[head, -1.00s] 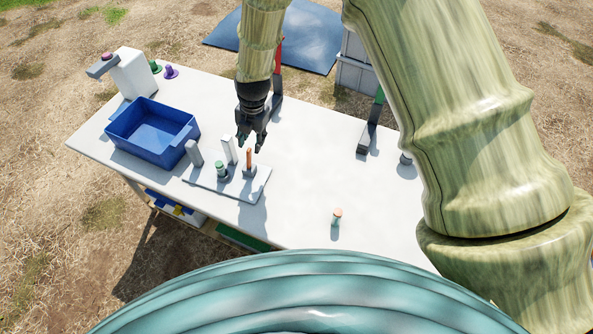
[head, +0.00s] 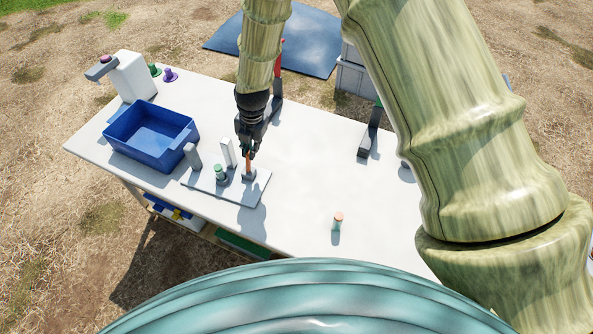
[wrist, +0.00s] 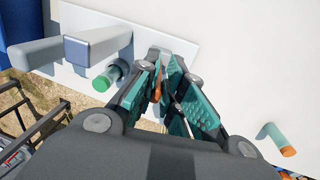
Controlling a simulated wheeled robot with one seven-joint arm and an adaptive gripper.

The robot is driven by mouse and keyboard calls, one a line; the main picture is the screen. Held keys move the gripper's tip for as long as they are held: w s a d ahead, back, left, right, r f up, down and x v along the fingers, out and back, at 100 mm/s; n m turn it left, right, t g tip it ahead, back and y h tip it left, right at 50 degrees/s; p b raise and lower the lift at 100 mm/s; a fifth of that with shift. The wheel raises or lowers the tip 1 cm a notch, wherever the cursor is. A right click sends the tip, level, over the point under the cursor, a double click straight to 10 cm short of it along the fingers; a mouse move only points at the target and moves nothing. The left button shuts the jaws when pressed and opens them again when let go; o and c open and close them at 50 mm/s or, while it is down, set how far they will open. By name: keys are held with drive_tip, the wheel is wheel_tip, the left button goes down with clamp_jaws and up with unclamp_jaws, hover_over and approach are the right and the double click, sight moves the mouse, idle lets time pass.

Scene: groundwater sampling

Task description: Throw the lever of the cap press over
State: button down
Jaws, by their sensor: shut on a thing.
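In the wrist view, the lever (wrist: 157,85) shows between the two teal-padded fingers. The green-capped vial (head: 218,172) stands in the plate left of the lever; its cap also shows in the wrist view (wrist: 102,83). My fingers partly hide the lever's top.
A blue bin (head: 150,146) stands left of the press. A vial with an orange cap (head: 338,220) stands alone to the right. A white dispenser (head: 133,76) is at the far left. The table middle is clear.

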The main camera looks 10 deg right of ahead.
drive_tip(key=shift+w+a+h, duration=0.3)
drive_tip(key=shift+w+a, duration=0.1)
drive_tip(key=shift+a, duration=0.3)
drive_tip(key=shift+r+p, duration=0.1)
drive_tip(key=shift+p, duration=0.2)
drive_tip(key=shift+w+a, duration=0.3)
drive_tip(key=shift+a, duration=0.1)
drive_tip(key=shift+a+g, duration=0.1)
drive_tip(key=shift+g, duration=0.2)
drive_tip(key=shift+w+a+h, duration=0.15)
drive_tip(key=shift+a+h, duration=0.05)
drive_tip(key=shift+h, duration=0.1)
drive_tip(key=shift+w+a+p, duration=0.1)
drive_tip(key=shift+a+p, duration=0.05)
drive_tip(key=shift+p, duration=0.15)
drive_tip(key=c, duration=1.4)
unclamp_jaws()
drive_tip(key=shift+c, duration=0.2)
